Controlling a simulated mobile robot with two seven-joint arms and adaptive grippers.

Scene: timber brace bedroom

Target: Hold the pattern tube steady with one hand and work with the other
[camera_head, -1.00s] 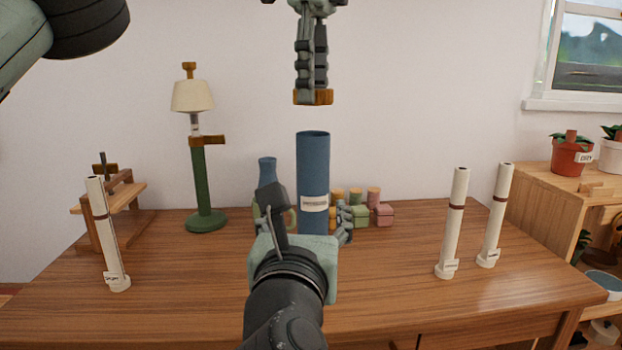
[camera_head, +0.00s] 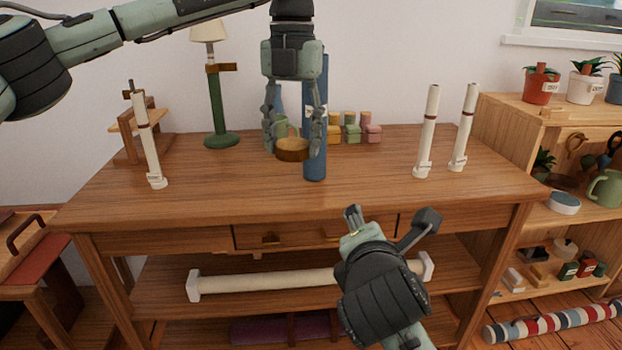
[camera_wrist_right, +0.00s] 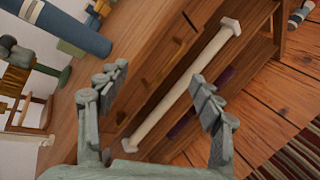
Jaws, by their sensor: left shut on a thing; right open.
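A tall blue tube (camera_head: 316,150), which looks like the pattern tube, stands upright on the wooden table (camera_head: 230,178). My left gripper (camera_head: 293,145) hangs in front of its left side, pointing down and hiding part of it. The gripper is shut on a small round brown cap (camera_head: 292,153), held beside the tube's lower half. My right gripper (camera_head: 362,222) is low in front of the table edge, apart from the tube. In the right wrist view its jaws (camera_wrist_right: 165,88) are wide open and empty; the tube (camera_wrist_right: 65,28) shows at the upper left.
Slim white tubes stand at the left (camera_head: 149,140) and right (camera_head: 427,130) of the table. A green lamp (camera_head: 219,110) and small coloured blocks (camera_head: 352,130) stand behind. A long white roll (camera_head: 265,282) lies on the lower shelf. A shelf with plants (camera_head: 540,88) is at right.

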